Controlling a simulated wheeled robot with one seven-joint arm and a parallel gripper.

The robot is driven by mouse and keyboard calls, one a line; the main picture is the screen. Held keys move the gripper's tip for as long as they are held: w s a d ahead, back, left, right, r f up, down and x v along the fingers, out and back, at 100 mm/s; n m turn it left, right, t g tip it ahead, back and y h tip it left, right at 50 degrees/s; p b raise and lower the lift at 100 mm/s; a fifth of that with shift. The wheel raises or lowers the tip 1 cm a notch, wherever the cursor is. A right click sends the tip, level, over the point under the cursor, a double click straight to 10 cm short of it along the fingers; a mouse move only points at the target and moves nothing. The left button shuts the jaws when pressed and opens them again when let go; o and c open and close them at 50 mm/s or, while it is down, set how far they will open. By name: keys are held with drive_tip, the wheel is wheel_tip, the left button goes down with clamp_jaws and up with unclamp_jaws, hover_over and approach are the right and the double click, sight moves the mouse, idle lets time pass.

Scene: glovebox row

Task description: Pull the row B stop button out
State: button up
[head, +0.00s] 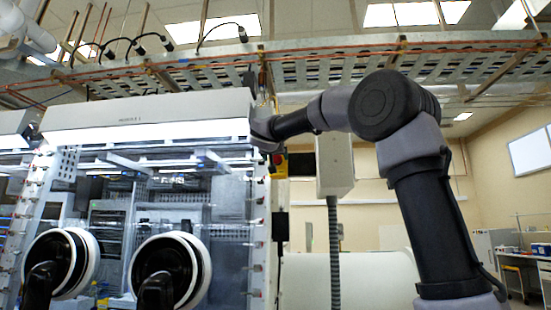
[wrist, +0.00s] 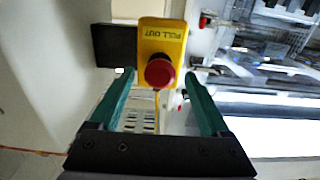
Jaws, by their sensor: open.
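The stop button (wrist: 159,73) is a round red knob on a yellow box (wrist: 163,36) marked "PULL OUT", near the top middle of the wrist view. My gripper (wrist: 159,78) is open, with one green finger on each side of the knob in the picture. I see no contact, and the depth between the fingertips and the knob is hard to judge. In the head view the yellow box (head: 283,165) shows only partly at the glovebox's right end, behind my arm. My gripper is hidden there.
The glovebox (head: 150,112) with black round glove ports (head: 163,268) fills the left of the head view. A grey box on a conduit (head: 334,165) stands just right of the button. A dark block (wrist: 115,45) sits beside the yellow box in the wrist view.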

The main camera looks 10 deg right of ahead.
drive_tip(key=shift+s, duration=0.1)
drive_tip(key=v, duration=1)
drive_tip(key=shift+s+a, duration=0.15)
drive_tip(key=shift+s, duration=0.15)
